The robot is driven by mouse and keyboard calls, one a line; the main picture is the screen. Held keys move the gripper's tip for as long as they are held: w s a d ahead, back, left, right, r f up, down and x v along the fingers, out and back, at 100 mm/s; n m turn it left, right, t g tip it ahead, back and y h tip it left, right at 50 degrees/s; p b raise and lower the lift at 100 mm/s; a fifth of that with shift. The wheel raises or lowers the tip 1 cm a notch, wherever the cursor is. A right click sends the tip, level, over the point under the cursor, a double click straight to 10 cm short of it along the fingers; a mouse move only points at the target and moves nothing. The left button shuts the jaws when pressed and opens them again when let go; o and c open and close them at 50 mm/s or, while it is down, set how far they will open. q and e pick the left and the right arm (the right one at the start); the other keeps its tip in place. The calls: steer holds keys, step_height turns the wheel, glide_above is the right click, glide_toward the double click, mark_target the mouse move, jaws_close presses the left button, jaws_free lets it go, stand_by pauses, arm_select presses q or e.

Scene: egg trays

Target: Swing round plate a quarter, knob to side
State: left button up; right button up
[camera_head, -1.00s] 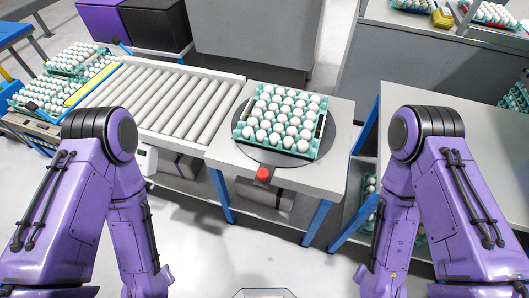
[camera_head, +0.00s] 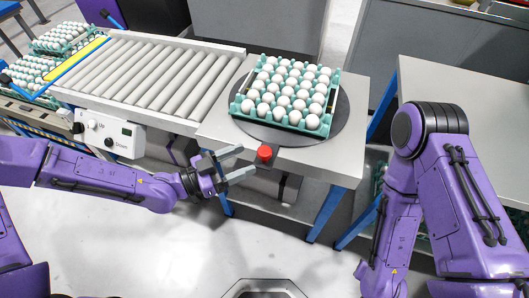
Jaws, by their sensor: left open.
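The round plate (camera_head: 344,116) is a dark grey disc on a light grey table. A green egg tray (camera_head: 303,128) with several rows of white eggs rests on it. The red knob (camera_head: 264,153) stands at the plate's near edge, facing me. My left gripper (camera_head: 243,162) reaches in from the left, just left of the knob. Its two fingers are apart and point right towards the knob; I cannot tell whether they touch it. My right arm (camera_head: 440,190) is folded at the right; its gripper is out of view.
A roller conveyor (camera_head: 150,75) joins the table on the left, with a white control box (camera_head: 108,132) on its near side. More egg trays (camera_head: 38,70) stand at the far left. A bare grey table (camera_head: 470,110) stands at the right. The floor in front is clear.

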mark_target(265, 150)
arm_select(q)
steer(key=x, duration=0.7)
steer(key=shift+d+f, duration=0.1)
